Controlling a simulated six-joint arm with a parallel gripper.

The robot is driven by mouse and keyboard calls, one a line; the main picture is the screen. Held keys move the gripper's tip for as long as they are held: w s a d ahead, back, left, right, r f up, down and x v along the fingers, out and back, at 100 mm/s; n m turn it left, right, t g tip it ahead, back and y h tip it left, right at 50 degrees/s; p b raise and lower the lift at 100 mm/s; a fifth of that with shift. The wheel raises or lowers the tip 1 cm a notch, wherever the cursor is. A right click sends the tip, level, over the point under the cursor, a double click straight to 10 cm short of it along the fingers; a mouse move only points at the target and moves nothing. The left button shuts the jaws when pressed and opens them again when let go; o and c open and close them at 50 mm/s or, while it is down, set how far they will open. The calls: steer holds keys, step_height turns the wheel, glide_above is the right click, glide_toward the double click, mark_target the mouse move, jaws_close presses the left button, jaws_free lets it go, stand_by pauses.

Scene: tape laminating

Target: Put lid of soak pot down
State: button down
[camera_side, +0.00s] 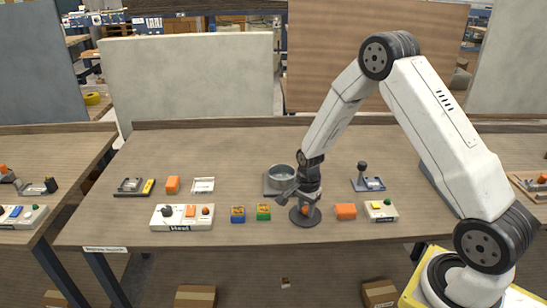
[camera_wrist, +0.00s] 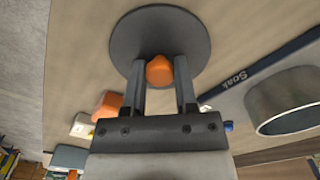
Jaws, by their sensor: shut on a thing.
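The lid of the soak pot is a dark grey round disc (camera_wrist: 190,33) with an orange knob (camera_wrist: 159,71). My gripper (camera_wrist: 159,85) is shut on the knob, with one finger on each side of it in the wrist view. In the side view the lid (camera_side: 304,217) is low at the front of the table, under my gripper (camera_side: 305,205). I cannot tell for sure whether it touches the tabletop. The soak pot is a grey metal cylinder (camera_side: 281,177) just behind and left of the lid, with its top open. It also shows at the right of the wrist view (camera_wrist: 290,98).
An orange block (camera_side: 345,211) and a small button box (camera_side: 381,210) stand right of the lid. Green (camera_side: 263,212) and blue (camera_side: 238,214) small blocks and the Heat box (camera_side: 182,217) lie left. A stamp-like device (camera_side: 366,178) stands behind right. The table's back is clear.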

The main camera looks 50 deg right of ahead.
mark_target(306, 208)
steer(key=shift+f, duration=0.2)
steer(key=shift+c, duration=2)
jaws_free()
step_height(306, 208, up, 12)
steer(key=shift+r, duration=0.15)
